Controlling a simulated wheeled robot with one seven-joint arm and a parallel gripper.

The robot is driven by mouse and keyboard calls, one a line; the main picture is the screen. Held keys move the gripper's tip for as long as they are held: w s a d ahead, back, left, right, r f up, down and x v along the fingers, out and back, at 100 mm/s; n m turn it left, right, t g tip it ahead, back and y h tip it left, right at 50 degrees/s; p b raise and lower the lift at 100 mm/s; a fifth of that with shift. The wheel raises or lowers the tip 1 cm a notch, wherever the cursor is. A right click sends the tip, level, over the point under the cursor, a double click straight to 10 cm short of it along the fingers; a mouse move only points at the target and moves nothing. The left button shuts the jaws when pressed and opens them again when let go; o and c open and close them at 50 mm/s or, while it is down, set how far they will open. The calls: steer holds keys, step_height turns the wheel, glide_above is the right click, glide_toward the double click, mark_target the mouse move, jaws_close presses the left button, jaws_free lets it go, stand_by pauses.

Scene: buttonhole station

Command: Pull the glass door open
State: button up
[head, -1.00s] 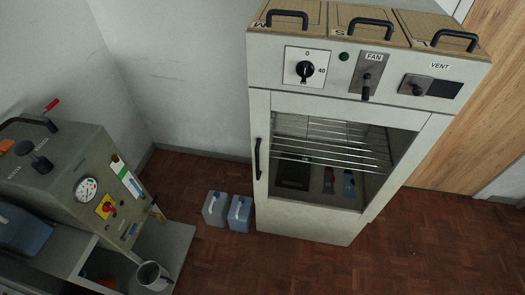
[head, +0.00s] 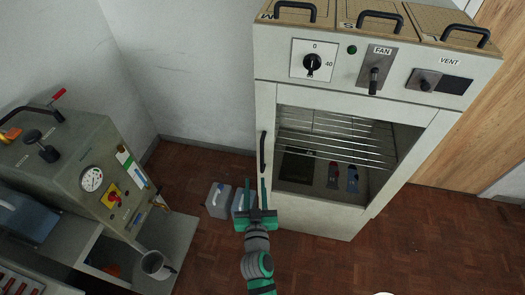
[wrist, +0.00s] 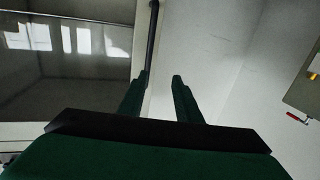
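The glass door (head: 343,153) is on the front of a white cabinet and looks closed, with wire racks visible behind the pane. Its black vertical bar handle (head: 263,152) is at the door's left edge. My gripper (head: 256,181) is open and empty, with green fingers pointing up toward the lower end of the handle. In the wrist view, the handle (wrist: 153,38) runs down toward the open fingertips (wrist: 161,77), closest to the left one. I cannot tell whether they touch. The glass (wrist: 65,75) fills the left side there and reflects bright windows.
A grey machine (head: 85,165) with a gauge and a metal mug (head: 154,264) are at the left. Knobs and levers (head: 374,80) sit above the door. The wooden floor in front is clear.

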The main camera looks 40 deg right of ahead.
mark_target(262, 152)
steer(key=shift+m+h, duration=0.5)
steer(key=shift+h, duration=0.1)
steer(key=x, duration=0.4)
steer(key=s+d+r+x, duration=0.1)
steer(key=x, duration=0.8)
steer(key=shift+d+r, duration=0.2)
steer(key=shift+d, duration=0.3)
steer(key=shift+w+d, duration=0.25)
steer(key=shift+w, duration=0.05)
steer(key=shift+w, duration=0.1)
jaws_close()
